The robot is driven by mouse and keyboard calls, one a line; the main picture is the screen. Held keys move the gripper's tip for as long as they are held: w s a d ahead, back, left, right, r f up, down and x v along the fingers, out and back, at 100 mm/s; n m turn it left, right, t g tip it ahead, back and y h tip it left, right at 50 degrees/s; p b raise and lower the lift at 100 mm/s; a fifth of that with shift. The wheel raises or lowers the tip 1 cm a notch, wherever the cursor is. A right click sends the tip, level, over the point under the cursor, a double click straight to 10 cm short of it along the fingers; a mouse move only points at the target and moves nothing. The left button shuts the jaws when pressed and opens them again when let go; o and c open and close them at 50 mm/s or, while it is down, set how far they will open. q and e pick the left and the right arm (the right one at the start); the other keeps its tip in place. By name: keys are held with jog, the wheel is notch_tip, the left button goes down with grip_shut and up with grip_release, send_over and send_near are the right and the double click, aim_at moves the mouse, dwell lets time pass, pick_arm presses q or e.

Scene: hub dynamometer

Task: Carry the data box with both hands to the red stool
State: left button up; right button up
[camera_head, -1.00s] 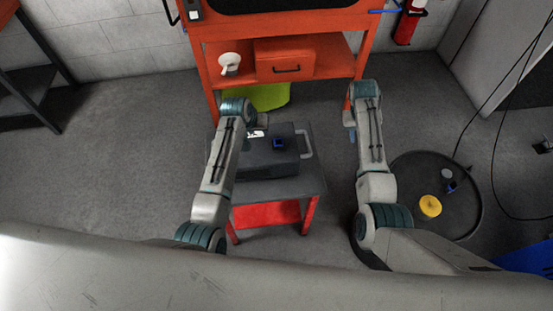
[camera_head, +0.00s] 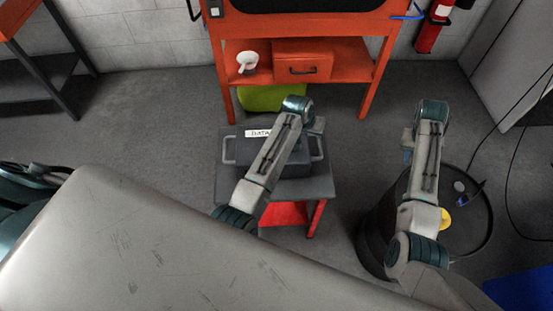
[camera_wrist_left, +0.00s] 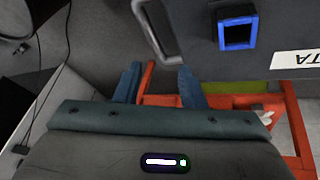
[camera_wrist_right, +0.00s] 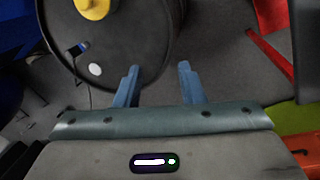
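The data box (camera_head: 232,137) is a dark grey case with a white DATA label and a handle at each side. It sits on a low stand (camera_head: 320,188) with a grey top and red legs. My left arm crosses over the box and hides much of its top. My left gripper (camera_head: 317,126) is open and empty by the box's right handle (camera_head: 318,147); in the left wrist view, a handle (camera_wrist_left: 158,28) lies just beyond the fingers (camera_wrist_left: 158,80). My right gripper (camera_head: 407,143) is open and empty near the black barrel; its fingers (camera_wrist_right: 157,82) show apart. No separate red stool is discernible.
The black barrel (camera_head: 379,232) with a yellow cap (camera_head: 445,219) stands right of the stand. An orange-red bench (camera_head: 370,70) with a drawer box (camera_head: 303,68) stands behind, a green object (camera_head: 262,98) beneath it. Floor at left is open.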

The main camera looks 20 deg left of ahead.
jog(key=v, duration=1)
jog(key=shift+a, duration=0.35)
jog(key=shift+w+f, duration=0.1)
jog(key=shift+f, duration=0.1)
